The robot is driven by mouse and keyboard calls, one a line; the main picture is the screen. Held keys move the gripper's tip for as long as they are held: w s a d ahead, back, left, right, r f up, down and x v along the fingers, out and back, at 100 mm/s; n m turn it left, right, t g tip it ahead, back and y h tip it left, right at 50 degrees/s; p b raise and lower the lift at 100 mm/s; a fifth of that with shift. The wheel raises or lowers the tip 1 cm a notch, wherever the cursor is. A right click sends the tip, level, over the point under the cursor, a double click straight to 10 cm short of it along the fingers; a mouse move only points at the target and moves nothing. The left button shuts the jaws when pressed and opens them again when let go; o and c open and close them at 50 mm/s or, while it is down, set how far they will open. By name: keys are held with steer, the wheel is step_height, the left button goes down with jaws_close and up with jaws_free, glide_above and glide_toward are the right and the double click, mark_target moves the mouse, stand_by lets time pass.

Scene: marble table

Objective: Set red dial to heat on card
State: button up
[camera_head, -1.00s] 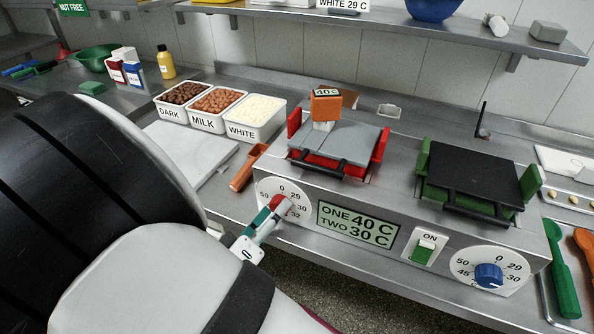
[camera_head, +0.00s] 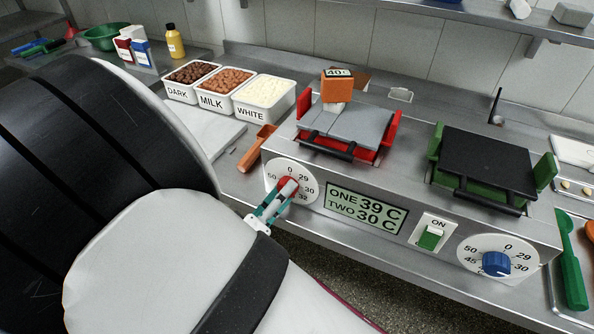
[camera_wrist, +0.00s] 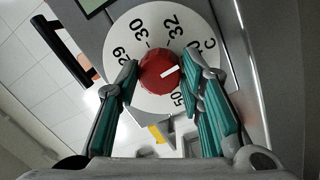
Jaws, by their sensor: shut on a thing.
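The red dial (camera_head: 289,183) is on the left of the warmer's front panel, on a white disc with a number scale. In the wrist view the red dial (camera_wrist: 150,76) has a white pointer line aimed right and slightly up, between 32 and 50; a finger hides part of the scale there. My gripper (camera_wrist: 159,68) is shut on the dial, one teal-padded finger on each side. It also shows in the head view (camera_head: 283,194). The display (camera_head: 366,209) reads ONE 39 C, TWO 30 C. An orange block (camera_head: 337,91) with a 40 C label stands at the red-sided warmer.
The blue dial (camera_head: 496,263) and the green switch (camera_head: 430,237) are farther right on the panel. An orange scoop (camera_head: 255,148) lies left of the red-sided warmer (camera_head: 346,133). Tubs of chocolate (camera_head: 265,93) stand behind. The green-sided warmer (camera_head: 488,170) is at right.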

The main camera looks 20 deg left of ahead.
steer(key=n+b, duration=0.1)
steer(key=n, duration=0.6)
steer(key=shift+s+t, duration=0.1)
steer(key=shift+t, duration=0.2)
steer(key=n+y, duration=0.1)
steer(key=n, duration=0.9)
steer(key=n+y+p, duration=0.1)
steer(key=n, duration=0.3)
steer(key=shift+t+p, duration=0.3)
steer(key=n+p, duration=0.2)
steer(key=n, duration=0.4)
steer(key=shift+n+y, duration=0.3)
steer(key=shift+y, duration=0.1)
steer(key=o, duration=1.2)
steer(key=shift+c, duration=0.2)
